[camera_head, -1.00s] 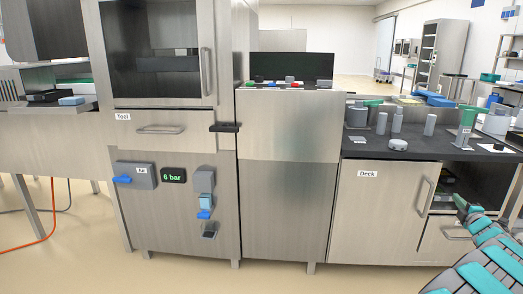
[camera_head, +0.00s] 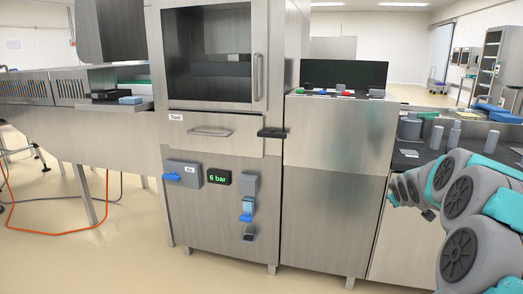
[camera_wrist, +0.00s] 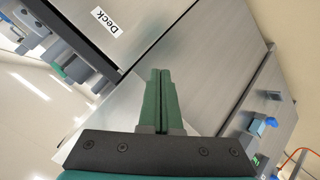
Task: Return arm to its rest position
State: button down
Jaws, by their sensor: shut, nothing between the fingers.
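My arm shows at the lower right of the head view, folded in front of the deck cabinet. My gripper (camera_wrist: 160,100) shows in the wrist view with its two green fingers together and nothing between them. In the head view the fingers are hard to make out at the end of the arm. In the wrist view the gripper is in front of steel cabinet panels and apart from the label "Deck" (camera_wrist: 107,22).
The tray sealer (camera_head: 215,150) stands mid-view with a tool drawer (camera_head: 210,131), a blue air valve handle (camera_head: 171,177) and a "6 bar" display (camera_head: 219,177). The deck worktop (camera_head: 402,158) at right carries grey cylinders.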

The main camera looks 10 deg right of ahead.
jog(key=s+a+f+m+g+y, duration=0.1)
jog(key=s+a+f+g+y, duration=0.1)
jog(key=s+a, duration=0.75)
jog(key=s+a+f+g+y, duration=0.1)
jog(key=s+a+f+g, duration=0.15)
jog(key=s+a, duration=0.7)
jog(key=s+a+f+m+g+y, duration=0.1)
jog(key=s+a+f+g, duration=0.1)
jog(key=s+a, duration=0.7)
jog(key=s+a+f+m+g+y, duration=0.1)
jog(key=s+a+g, duration=0.4)
jog(key=s+a, duration=0.5)
jog(key=s+f, duration=0.1)
jog(key=s, duration=0.5)
jog(key=shift+s, duration=0.25)
